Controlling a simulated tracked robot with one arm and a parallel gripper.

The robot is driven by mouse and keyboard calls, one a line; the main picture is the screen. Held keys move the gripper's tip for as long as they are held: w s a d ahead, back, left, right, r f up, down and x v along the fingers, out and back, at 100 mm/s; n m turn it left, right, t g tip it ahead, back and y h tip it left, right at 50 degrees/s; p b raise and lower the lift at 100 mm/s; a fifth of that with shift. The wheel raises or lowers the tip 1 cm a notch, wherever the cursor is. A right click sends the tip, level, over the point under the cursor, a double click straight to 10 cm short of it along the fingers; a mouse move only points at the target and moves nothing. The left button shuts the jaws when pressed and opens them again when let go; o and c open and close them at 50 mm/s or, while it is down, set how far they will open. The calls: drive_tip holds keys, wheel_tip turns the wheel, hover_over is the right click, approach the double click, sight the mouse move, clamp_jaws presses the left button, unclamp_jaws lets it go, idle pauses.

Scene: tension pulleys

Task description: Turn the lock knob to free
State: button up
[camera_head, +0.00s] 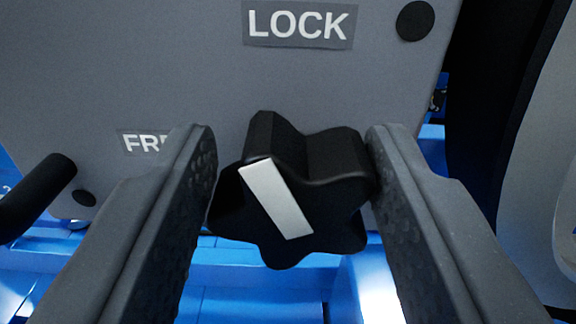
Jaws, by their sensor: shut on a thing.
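The black star-shaped lock knob (335,185) is in the middle of the view, with a white bar (276,199) on its face. The bar slants, its upper end to the left and its lower end to the right. My gripper (290,165) has one finger on each side of the knob and is shut on it. A LOCK label (300,24) is on the grey panel (130,60) above the knob. A label reading FR (141,143) is to the left, its end hidden behind my left finger.
A black rod or handle (38,195) sticks out at the left edge. A black round disc (415,20) is on the panel at the upper right. Blue structure (255,285) lies below the panel. A dark and grey body (545,150) stands at the right edge.

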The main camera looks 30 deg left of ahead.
drive_tip(key=n+p, duration=0.1)
drive_tip(key=n, duration=0.1)
drive_tip(key=f+n+p, duration=0.1)
drive_tip(key=n+p, duration=0.1)
drive_tip(key=shift+d+f, duration=0.1)
drive_tip(key=n, duration=0.3)
drive_tip(key=shift+f, duration=0.15)
drive_tip(key=n, duration=0.2)
drive_tip(key=shift+f+n+b, duration=0.1)
drive_tip(key=shift+n+b, duration=0.2)
drive_tip(key=shift+n, duration=0.1)
drive_tip(key=shift+o, duration=0.2)
drive_tip(key=n+b, duration=0.4)
drive_tip(key=n, duration=0.1)
drive_tip(key=shift+s+f+b, duration=0.1)
drive_tip(key=shift+b, duration=0.3)
drive_tip(key=shift+a+n+b, duration=0.3)
drive_tip(key=shift+n+b, duration=1.1)
